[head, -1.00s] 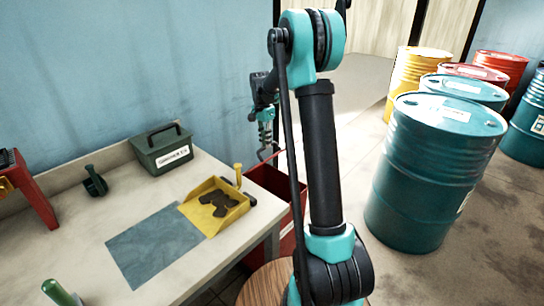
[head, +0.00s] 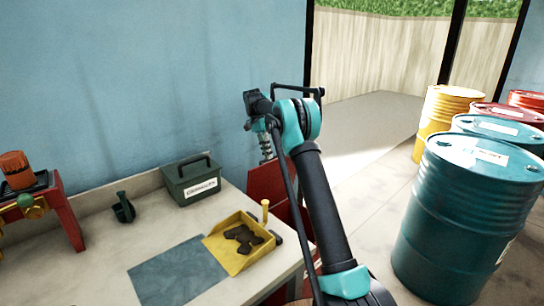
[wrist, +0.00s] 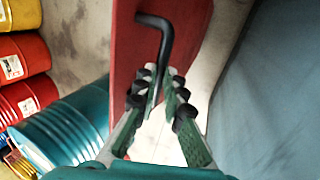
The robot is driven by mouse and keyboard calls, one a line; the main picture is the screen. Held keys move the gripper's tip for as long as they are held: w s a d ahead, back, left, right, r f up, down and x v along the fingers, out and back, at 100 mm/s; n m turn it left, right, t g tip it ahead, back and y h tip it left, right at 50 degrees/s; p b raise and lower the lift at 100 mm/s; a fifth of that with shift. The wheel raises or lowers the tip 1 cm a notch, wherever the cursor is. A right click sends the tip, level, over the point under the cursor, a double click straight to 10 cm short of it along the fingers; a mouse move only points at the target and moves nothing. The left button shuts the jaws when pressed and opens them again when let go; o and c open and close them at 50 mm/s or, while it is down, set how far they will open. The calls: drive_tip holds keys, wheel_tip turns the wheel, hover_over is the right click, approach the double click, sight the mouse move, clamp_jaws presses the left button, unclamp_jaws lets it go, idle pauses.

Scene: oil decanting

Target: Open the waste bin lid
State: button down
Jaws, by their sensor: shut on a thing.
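The red waste bin (head: 288,235) stands beyond the bench's right end, partly hidden by my arm. Its red lid (head: 268,182) is raised and steeply tilted near the blue wall. In the wrist view the lid (wrist: 126,50) is a red panel with a black bent handle (wrist: 160,24). My gripper (wrist: 158,92) is shut on this handle, with the bar between its ribbed fingers. In the head view my gripper is small and its fingertips are hard to make out. The inside of the bin is hidden.
The bench (head: 100,245) holds a yellow dustpan (head: 240,262) with dark pieces in it, a dark green box (head: 191,183) and a grey mat (head: 175,275). A teal drum (head: 465,215) and other drums stand at the right. Floor is clear between bin and drums.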

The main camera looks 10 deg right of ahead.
drive_tip(key=shift+w+a+f, duration=0.5)
drive_tip(key=shift+w+a, duration=0.15)
drive_tip(key=shift+w+a+f, duration=0.5)
drive_tip(key=shift+w+a, duration=0.15)
drive_tip(key=shift+g, duration=0.3)
drive_tip(key=c, duration=1.9)
unclamp_jaws()
drive_tip(key=shift+w+f, duration=0.1)
drive_tip(key=shift+f, duration=0.1)
drive_tip(key=shift+o, duration=1)
drive_tip(key=shift+w+a+f, duration=0.15)
drive_tip(key=shift+w+f, duration=0.1)
drive_tip(key=shift+o, duration=0.7)
drive_tip(key=shift+s+r, duration=0.2)
drive_tip(key=shift+r, duration=0.1)
drive_tip(key=shift+d, duration=0.25)
